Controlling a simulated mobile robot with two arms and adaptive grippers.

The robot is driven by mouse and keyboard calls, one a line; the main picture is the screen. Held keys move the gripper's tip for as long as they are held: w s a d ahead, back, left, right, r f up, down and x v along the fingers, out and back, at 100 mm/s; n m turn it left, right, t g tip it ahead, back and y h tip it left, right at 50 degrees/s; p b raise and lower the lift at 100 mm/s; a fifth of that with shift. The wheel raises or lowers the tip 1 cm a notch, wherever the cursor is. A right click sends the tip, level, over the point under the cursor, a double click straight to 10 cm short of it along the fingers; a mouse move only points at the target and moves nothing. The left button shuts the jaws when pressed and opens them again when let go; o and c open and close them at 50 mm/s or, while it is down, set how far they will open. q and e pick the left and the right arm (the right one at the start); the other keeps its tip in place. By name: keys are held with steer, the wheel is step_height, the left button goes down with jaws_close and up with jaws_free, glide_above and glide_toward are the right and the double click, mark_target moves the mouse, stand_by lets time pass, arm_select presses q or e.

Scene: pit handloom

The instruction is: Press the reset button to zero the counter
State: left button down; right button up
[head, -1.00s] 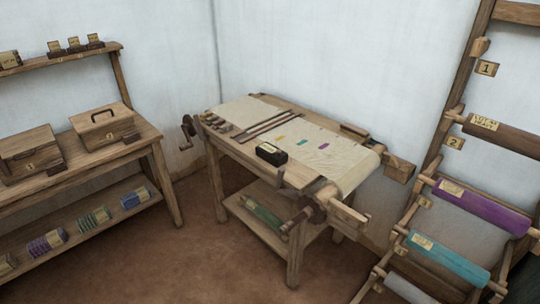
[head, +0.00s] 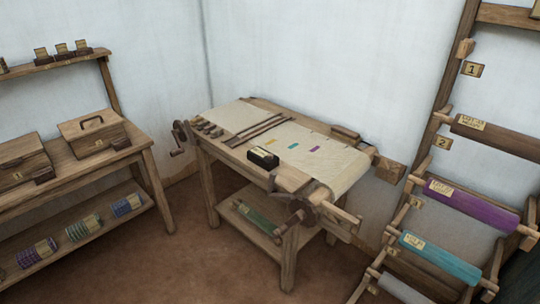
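A small black box (head: 263,158), which looks like the counter, sits on the front edge of the wooden work table (head: 240,165). A pale face shows on its right end, too small to read. I cannot make out a reset button on it. Cream cloth (head: 325,160) with small yellow, teal and purple marks covers much of the table top, behind and to the right of the box. Neither of my grippers is in view.
A bench (head: 140,140) with two wooden boxes, one of them this handled box (head: 92,133), stands at left. A rack with purple (head: 470,205) and teal rolls (head: 440,258) stands at right. The brown floor (head: 190,260) in front is clear.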

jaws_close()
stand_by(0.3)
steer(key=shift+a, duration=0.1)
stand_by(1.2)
